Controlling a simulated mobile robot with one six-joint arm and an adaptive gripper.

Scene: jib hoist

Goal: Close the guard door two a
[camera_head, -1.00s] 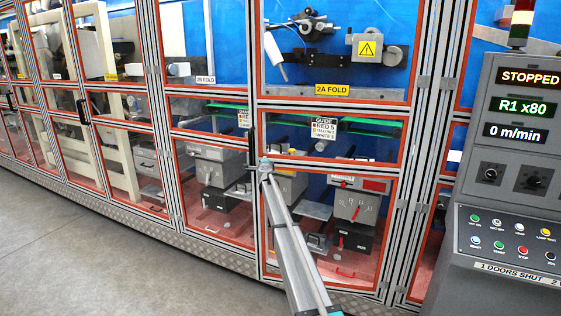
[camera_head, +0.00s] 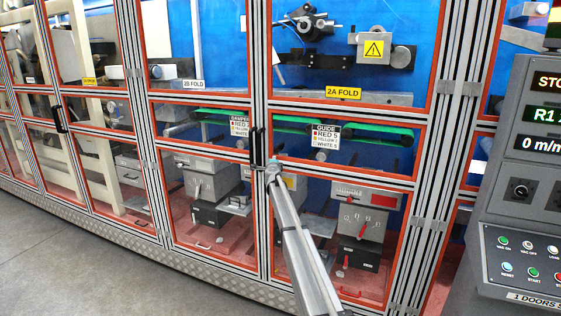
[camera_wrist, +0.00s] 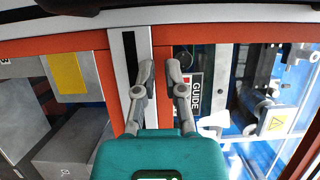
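Guard door two A (camera_head: 345,180), a clear panel with an orange-edged frame and a "2A FOLD" label (camera_head: 343,93), stands before me in the head view. I see no clear gap at its left edge, but cannot tell whether it is fully shut. A black upright handle (camera_head: 262,147) is at that edge, beside the neighbouring door's handle (camera_head: 253,148). My gripper (camera_head: 273,165) is just below and right of the handles. In the wrist view my gripper (camera_wrist: 161,68) has its fingers apart, with nothing visibly held, close to a silver frame bar (camera_wrist: 130,60). Contact is unclear.
A grey control console (camera_head: 525,190) stands at the right. The guard door labelled "2S FOLD" (camera_head: 195,84) is on the left. Behind the panels are grey boxes and red-handled parts. Open grey floor (camera_head: 70,260) lies at the lower left.

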